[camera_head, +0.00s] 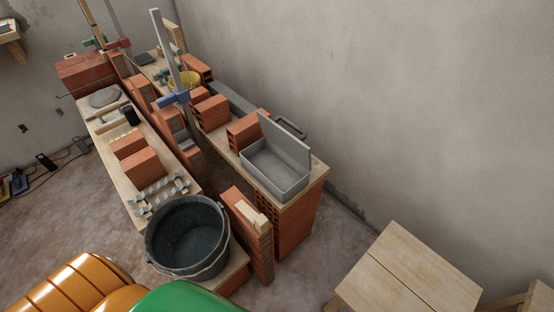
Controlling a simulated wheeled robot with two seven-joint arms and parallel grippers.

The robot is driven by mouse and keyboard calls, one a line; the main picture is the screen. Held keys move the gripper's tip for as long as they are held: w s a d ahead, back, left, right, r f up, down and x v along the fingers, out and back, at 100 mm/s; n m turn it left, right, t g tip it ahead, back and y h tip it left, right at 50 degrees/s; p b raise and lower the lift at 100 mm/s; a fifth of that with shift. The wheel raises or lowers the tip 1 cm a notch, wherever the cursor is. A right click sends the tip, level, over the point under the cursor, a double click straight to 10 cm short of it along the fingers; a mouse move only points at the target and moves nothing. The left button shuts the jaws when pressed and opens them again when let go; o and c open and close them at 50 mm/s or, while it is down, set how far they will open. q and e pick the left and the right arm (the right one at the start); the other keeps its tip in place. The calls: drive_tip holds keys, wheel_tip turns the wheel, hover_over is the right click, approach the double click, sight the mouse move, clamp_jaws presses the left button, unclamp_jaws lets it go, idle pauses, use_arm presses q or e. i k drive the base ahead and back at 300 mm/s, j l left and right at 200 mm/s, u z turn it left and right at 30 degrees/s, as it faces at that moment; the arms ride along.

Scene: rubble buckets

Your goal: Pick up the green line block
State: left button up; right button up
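I cannot make out the green line block for certain. A small green shape (161,74) lies on the far board beside a yellow bowl-like container (184,79), but it is too small to tell what it is. Neither of my grippers is in view.
A dark bucket (188,236) stands at the front end of the boards. A grey open metal box (273,172) sits on the right brick stack. Bricks (144,167) crowd the boards. A wooden table (412,272) stands lower right. Floor (62,217) at left is mostly clear.

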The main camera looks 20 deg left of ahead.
sight(92, 40)
drive_tip(key=u, duration=2)
drive_tip(key=j+z, duration=0.1)
drive_tip(key=j, duration=0.65)
drive_tip(key=k+j+z, duration=0.1)
drive_tip(key=j, duration=0.65)
drive_tip(key=i+j+z, duration=0.1)
drive_tip(key=i+j, duration=0.35)
drive_tip(key=j, duration=0.25)
drive_tip(key=i+j+z, duration=0.15)
drive_tip(key=i+j, duration=0.3)
drive_tip(key=j, duration=0.25)
drive_tip(key=i+j+z, duration=0.15)
drive_tip(key=i, duration=0.4)
drive_tip(key=i+j+z, duration=0.15)
drive_tip(key=i, duration=0.35)
